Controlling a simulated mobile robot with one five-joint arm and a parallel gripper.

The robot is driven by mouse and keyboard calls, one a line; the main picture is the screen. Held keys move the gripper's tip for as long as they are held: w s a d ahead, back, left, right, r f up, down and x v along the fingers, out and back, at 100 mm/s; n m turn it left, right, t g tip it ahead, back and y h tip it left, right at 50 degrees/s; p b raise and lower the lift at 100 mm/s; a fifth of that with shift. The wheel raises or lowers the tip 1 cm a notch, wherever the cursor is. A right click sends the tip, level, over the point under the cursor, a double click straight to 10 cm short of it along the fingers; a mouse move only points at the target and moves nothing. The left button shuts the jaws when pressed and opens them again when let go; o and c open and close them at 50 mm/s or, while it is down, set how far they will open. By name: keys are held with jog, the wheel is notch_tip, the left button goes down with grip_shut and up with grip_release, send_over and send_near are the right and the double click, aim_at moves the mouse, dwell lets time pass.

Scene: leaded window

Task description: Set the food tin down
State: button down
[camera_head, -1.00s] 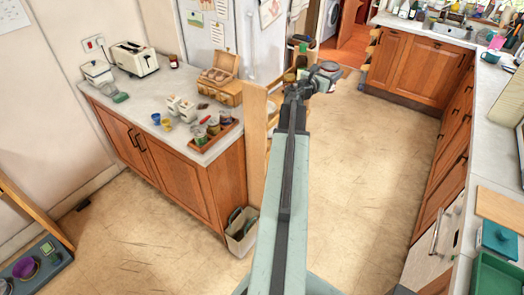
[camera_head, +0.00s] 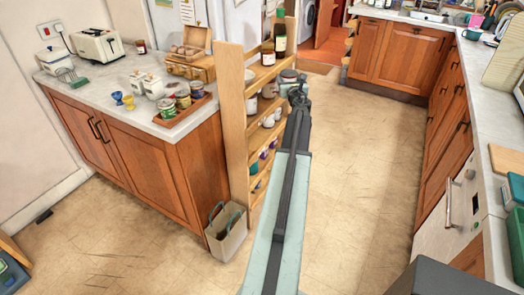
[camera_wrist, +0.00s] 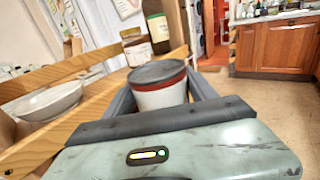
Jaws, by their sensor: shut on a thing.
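The food tin (camera_wrist: 160,92) is a white can with a red band and a dark grey lid, upright in the wrist view. My gripper (camera_wrist: 160,84) is shut on it, a finger on each side. In the head view, the tin (camera_head: 288,76) is at the tip of my gripper (camera_head: 297,92), beside the wooden shelf rack (camera_head: 234,112). Whether the tin touches a shelf cannot be told; my gripper hides its lower part in the wrist view.
Dark bottles (camera_head: 279,40) and jars stand on the rack. A white bowl (camera_wrist: 45,104), a jar (camera_wrist: 137,50) and a wooden rail (camera_wrist: 88,64) are close to the tin in the wrist view. A bag-like bin (camera_head: 226,236) stands by the rack's foot. Floor to the right is clear.

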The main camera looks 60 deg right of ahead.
jog(key=a+f+n+t+y+b, duration=0.2)
jog(key=f+n+y+b, duration=0.15)
jog(key=f+b, duration=0.5)
jog(key=a+f+n+t+y+b, duration=0.3)
jog(key=f+y+b, duration=0.1)
jog(key=f+b, duration=0.5)
jog(key=a+f+n+t+y+b, duration=0.2)
jog(key=f+n+y+b, duration=0.15)
jog(key=f+b, duration=0.5)
jog(key=shift+m+y, duration=0.4)
jog(key=shift+m, duration=0.1)
jog(key=w+d+f, duration=0.1)
jog(key=w+f, duration=0.1)
jog(key=w, duration=0.3)
jog(key=w+f+b, duration=0.1)
jog(key=w, duration=0.5)
jog(key=w+d+f+b, duration=0.1)
jog(key=w+f, duration=0.1)
jog(key=w, duration=0.4)
jog(key=shift+w+d+f, duration=0.15)
jog(key=shift+d+f, duration=0.15)
jog(key=shift+d, duration=0.05)
jog(key=shift+r, duration=0.25)
jog(key=shift+f, duration=0.25)
jog(key=shift+c, duration=1.4)
grip_release()
jog(key=shift+r, duration=0.1)
jog(key=shift+r, duration=0.1)
jog(key=s+a, duration=0.2)
jog(key=s, duration=1)
